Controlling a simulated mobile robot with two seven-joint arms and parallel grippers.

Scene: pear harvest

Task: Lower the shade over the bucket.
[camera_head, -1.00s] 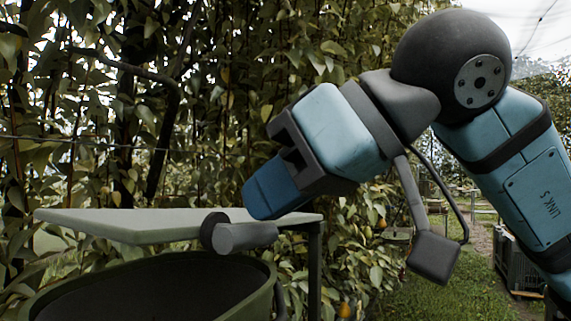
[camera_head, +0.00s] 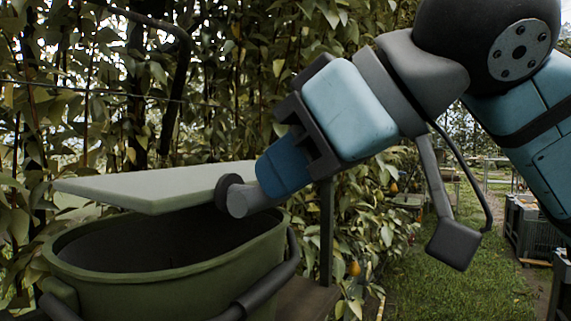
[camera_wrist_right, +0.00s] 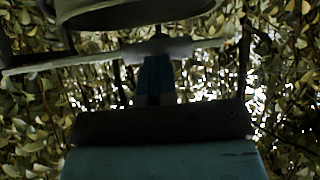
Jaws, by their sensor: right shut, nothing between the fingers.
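The shade (camera_head: 150,185) is a flat pale green panel in the head view, tilted slightly above the back of the bucket. The bucket (camera_head: 190,285) is dark green and round; its wide mouth is partly uncovered at the front. A grey cylindrical handle (camera_head: 250,200) with a dark round end sits at the shade's front right edge. My right gripper (camera_head: 265,188) has blue fingers, shut and empty, that reach the handle from above right; contact is hard to tell. In the right wrist view, the blue fingers (camera_wrist_right: 155,75) meet a pale bar. My left gripper is not in view.
A dark post (camera_head: 327,235) stands right of the bucket. A thick dark bucket handle (camera_head: 265,290) curves around its right side. Leafy pear branches (camera_head: 230,80) fill the background. Grass (camera_head: 420,270) and a dark crate (camera_head: 530,230) lie to the right.

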